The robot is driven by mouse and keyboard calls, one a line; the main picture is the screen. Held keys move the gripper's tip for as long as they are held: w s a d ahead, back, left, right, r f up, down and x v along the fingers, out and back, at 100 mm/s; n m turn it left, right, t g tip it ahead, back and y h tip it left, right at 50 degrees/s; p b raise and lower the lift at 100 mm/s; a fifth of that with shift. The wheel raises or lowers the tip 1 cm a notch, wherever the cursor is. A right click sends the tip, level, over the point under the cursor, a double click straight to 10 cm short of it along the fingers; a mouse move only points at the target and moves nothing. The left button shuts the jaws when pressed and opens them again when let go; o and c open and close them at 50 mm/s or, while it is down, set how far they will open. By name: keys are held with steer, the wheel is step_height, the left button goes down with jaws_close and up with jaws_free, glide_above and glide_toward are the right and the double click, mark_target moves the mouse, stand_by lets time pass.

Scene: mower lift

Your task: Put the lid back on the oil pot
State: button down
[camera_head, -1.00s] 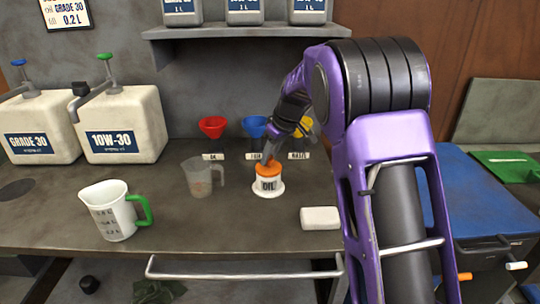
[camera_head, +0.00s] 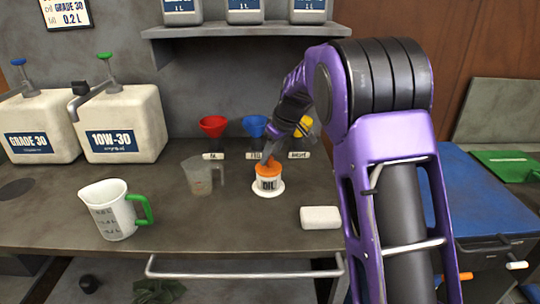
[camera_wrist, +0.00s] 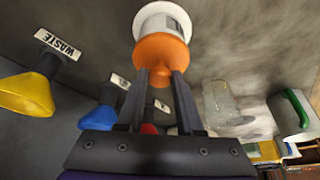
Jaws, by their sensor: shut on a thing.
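The oil pot (camera_head: 268,185) is a small white pot with an "OIL" label, standing on a white base on the bench in the head view. Its orange lid (camera_head: 266,168) is at the pot's top, with no clear gap visible; I cannot tell whether it is fully seated. My gripper (camera_head: 268,158) is above, fingers pointing down, shut on the lid. In the wrist view, the two dark fingers (camera_wrist: 161,76) reach the orange lid (camera_wrist: 160,55), and the white pot (camera_wrist: 163,22) shows beyond it. The fingers' contact is partly hidden in the head view.
A clear jug (camera_head: 201,176) stands left of the pot, and a white block (camera_head: 320,218) lies at front right. Red (camera_head: 213,126), blue (camera_head: 254,126) and yellow (camera_head: 304,127) funnels stand behind. A green-handled jug (camera_head: 113,210) is at left. The bench front middle is clear.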

stand_by(0.3)
jaws_free()
stand_by(0.5)
steer(key=shift+r+p, duration=2.5)
steer(key=shift+r, duration=1.05)
jaws_close()
